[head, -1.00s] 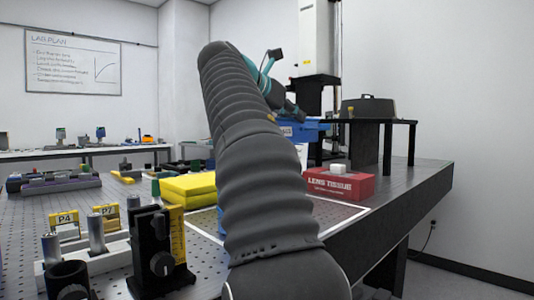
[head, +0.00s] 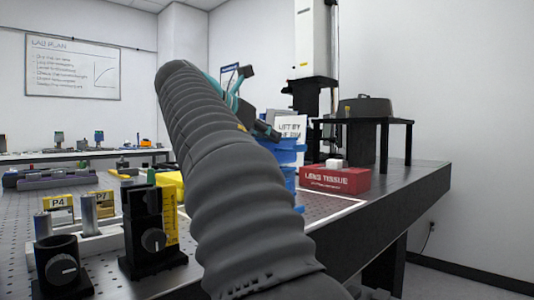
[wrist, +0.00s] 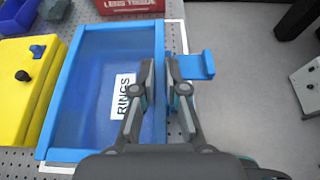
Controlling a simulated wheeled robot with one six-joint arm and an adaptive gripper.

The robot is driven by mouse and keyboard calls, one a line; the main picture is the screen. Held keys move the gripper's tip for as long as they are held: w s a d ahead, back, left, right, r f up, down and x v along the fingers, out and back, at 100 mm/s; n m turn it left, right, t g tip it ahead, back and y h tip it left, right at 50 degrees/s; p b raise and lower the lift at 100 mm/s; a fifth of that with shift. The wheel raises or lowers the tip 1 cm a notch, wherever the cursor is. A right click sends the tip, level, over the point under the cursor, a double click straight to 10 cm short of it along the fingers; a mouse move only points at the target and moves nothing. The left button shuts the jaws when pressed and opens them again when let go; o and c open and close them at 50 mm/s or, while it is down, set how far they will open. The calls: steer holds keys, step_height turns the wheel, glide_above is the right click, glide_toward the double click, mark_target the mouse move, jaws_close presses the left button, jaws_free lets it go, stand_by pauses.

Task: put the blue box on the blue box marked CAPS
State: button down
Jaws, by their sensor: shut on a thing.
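A blue open-topped box (wrist: 75,105) with a white RINGS label fills the left-middle of the wrist view. My gripper (wrist: 161,75) is shut on its right wall, one finger on each side. A blue tab (wrist: 208,65) sticks out to the right of the fingers; I cannot tell which box it belongs to. In the head view blue box parts (head: 288,157) show at more than one level, mostly hidden behind my arm. I cannot read a CAPS mark in any view, nor tell whether the held box touches anything below.
A red LENS TISSUE box (head: 335,181) stands to the right of the blue parts. A white sign (head: 290,127) stands behind them. A yellow block (wrist: 22,80) is close to the held box's left. A black raised stand (head: 376,122) is at the back right. Mounts crowd the front left.

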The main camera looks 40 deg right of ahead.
steer(key=shift+f, duration=0.4)
steer(key=shift+f, duration=0.15)
steer(key=c, duration=1.2)
jaws_free()
steer(key=shift+r, duration=0.25)
steer(key=w+p+v, duration=0.1)
steer(key=p+v, duration=0.2)
steer(key=v, duration=0.9)
steer(key=shift+s, duration=0.45)
steer(key=shift+f, duration=0.1)
